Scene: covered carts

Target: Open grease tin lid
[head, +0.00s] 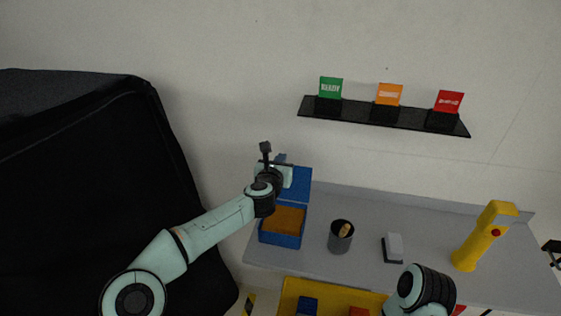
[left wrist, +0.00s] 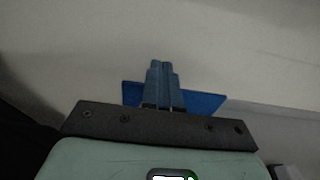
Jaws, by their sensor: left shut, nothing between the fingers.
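The grease tin (head: 283,239) is a blue box on the left end of the grey cart top in the head view. Its orange-brown contents show from above. Its blue lid (head: 301,184) stands raised at the back of the tin. My left gripper (head: 281,158) is at the raised lid, above the back of the tin, and partly covers it. In the left wrist view its fingers (left wrist: 165,85) are together and empty, with the blue lid (left wrist: 205,102) behind them. I cannot tell whether they touch it. My right gripper's fingers are not visible.
A dark cup (head: 341,238), a grey-and-black block (head: 393,248) and a yellow upright tool (head: 484,236) stand on the cart. A yellow tray (head: 330,293) is in front. A black shelf (head: 375,116) with three coloured cards hangs behind. A black covered cart (head: 90,190) is at left.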

